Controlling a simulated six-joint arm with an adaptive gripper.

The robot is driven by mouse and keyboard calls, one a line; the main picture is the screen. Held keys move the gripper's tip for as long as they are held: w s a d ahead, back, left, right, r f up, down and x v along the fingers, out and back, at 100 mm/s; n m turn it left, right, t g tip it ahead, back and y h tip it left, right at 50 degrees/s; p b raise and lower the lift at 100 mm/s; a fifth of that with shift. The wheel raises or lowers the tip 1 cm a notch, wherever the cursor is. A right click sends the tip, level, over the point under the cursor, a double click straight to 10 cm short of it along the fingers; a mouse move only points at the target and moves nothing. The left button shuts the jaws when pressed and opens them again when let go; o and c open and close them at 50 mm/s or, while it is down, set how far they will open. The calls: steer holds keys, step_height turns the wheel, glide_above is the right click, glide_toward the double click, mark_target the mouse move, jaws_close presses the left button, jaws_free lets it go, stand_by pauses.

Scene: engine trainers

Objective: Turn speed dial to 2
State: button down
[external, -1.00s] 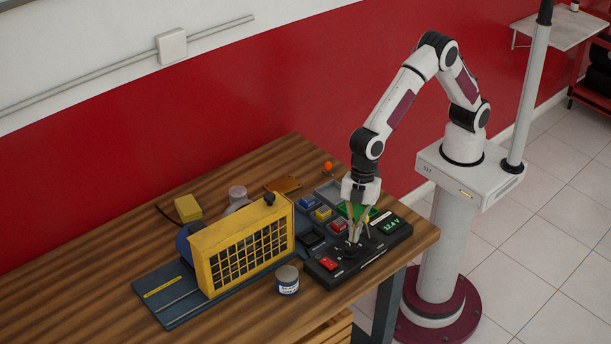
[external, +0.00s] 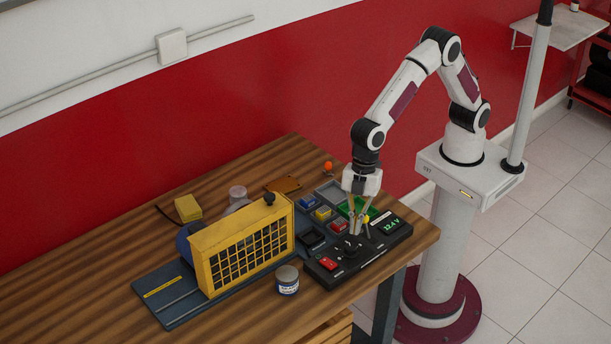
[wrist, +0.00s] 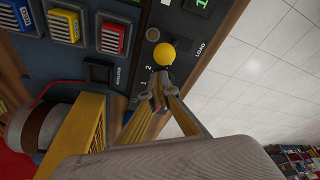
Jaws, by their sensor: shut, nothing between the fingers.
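The speed dial (external: 350,248) is a black knob on the dark control panel (external: 375,262) at the table's front right. My gripper (external: 355,233) points down with its fingertips together and empty, just above the dial. In the wrist view my gripper (wrist: 160,90) covers most of the dial, with the printed numbers 1 and 2 showing just left of the fingertips. Which number the dial points at cannot be told.
A yellow ball knob (wrist: 164,54) by the LOAD label stands close to my fingertips. A yellow grille box (external: 240,245) and a small jar (external: 287,280) stand left of the panel.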

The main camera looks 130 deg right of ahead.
steer(key=shift+w+v, duration=0.15)
steer(key=shift+v, duration=0.65)
steer(key=shift+w+v, duration=0.2)
steer(key=shift+v, duration=0.6)
steer(key=shift+a+r, duration=0.1)
steer(key=shift+a, duration=0.1)
steer(key=shift+r, duration=0.1)
steer(key=s+d+r+m+t, duration=0.2)
steer(key=s+d+r+m, duration=0.1)
steer(key=s+r, duration=1.2)
steer(key=s+d+f+m, duration=0.1)
steer(key=s, duration=1)
steer(key=s+d+f+m+t+h, duration=0.1)
steer(key=s+d+m, duration=0.1)
steer(key=s, duration=0.9)
steer(key=shift+f, duration=0.15)
